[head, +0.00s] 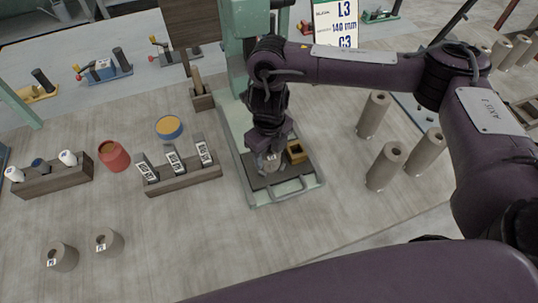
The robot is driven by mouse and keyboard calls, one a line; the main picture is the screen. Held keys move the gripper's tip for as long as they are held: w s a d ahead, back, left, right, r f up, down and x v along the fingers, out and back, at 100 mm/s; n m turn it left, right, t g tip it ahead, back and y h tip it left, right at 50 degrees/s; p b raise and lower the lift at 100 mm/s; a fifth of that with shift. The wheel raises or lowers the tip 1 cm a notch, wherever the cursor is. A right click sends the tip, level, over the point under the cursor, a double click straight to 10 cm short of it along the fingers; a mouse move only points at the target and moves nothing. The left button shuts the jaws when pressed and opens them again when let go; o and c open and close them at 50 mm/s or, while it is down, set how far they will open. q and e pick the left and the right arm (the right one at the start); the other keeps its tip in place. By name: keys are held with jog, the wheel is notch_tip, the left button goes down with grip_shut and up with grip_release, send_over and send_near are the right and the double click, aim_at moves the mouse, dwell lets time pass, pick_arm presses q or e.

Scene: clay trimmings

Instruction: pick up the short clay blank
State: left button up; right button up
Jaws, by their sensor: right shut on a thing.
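My right gripper (270,155) points down over the tray of the green machine (228,60). It is shut on a grey-beige clay piece (271,163), which is mostly hidden by the gripper. I cannot tell its full height, or whether it touches the tray. Taller clay blanks (373,115) stand upright on the right. My left gripper is not in view.
A small yellow-brown square box (296,152) sits on the tray (312,183) beside the gripper. A wooden rack (184,180) with labelled pieces, a red pot (114,156) and a yellow-topped tin (169,127) stand left. The table's front middle is clear.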

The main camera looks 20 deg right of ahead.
notch_tip(320, 180, up, 20)
jog(key=p, duration=0.1)
dwell(0.5)
